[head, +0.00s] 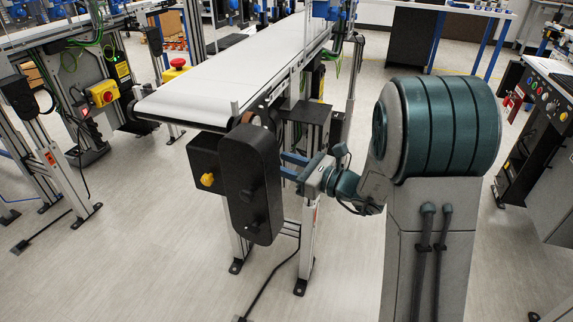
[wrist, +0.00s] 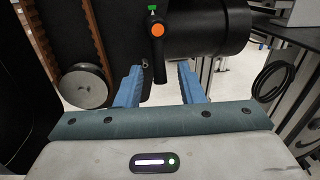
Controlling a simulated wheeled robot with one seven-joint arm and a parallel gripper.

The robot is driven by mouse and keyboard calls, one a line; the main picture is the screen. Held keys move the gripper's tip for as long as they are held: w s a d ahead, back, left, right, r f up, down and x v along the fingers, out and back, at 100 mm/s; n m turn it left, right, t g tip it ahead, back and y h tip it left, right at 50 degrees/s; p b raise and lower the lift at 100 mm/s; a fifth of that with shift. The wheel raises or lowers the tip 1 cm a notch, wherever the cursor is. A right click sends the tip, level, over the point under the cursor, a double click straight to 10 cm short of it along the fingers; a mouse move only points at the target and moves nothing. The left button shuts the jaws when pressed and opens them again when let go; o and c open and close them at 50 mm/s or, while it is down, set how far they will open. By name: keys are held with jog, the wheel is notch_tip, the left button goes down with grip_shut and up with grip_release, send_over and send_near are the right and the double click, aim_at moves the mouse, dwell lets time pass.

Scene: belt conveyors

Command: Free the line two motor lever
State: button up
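In the wrist view, a black lever (wrist: 158,56) with an orange round button hangs down from a black cylindrical body (wrist: 215,28), likely the motor. A small green mark shows at the lever's top. My gripper (wrist: 160,72) is open, with its two blue fingers to the left and right of the lever's lower end in the picture. I cannot tell how deep the lever lies between them, and no contact shows. In the head view my gripper (head: 285,166) is at the right side of the black drive housing (head: 250,180); the lever is hidden there.
A white belt conveyor (head: 235,65) runs away from the housing. A black box (head: 204,160) with a yellow knob adjoins it. In the wrist view, a brown toothed belt (wrist: 92,35) and round pulley (wrist: 85,87) are left of the fingers. Open floor (head: 345,260) lies below my arm.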

jog(key=shift+c, duration=0.3)
grip_shut()
jog(key=shift+f+b, duration=0.15)
jog(key=shift+b, duration=0.3)
jog(key=w+d+r+n+g+y+b, duration=0.1)
jog(key=w+r+n+b, duration=0.1)
jog(key=n+b, duration=0.8)
jog(key=w+r+n+g+y+b, duration=0.1)
jog(key=w+r+n+y+b, duration=0.1)
jog(key=n+b, duration=0.9)
jog(key=shift+w+d+r+g+y, duration=0.25)
jog(key=shift+w+d+g+y, duration=0.05)
jog(key=shift+d, duration=0.1)
jog(key=shift+r+n, duration=0.1)
jog(key=shift+n, duration=0.2)
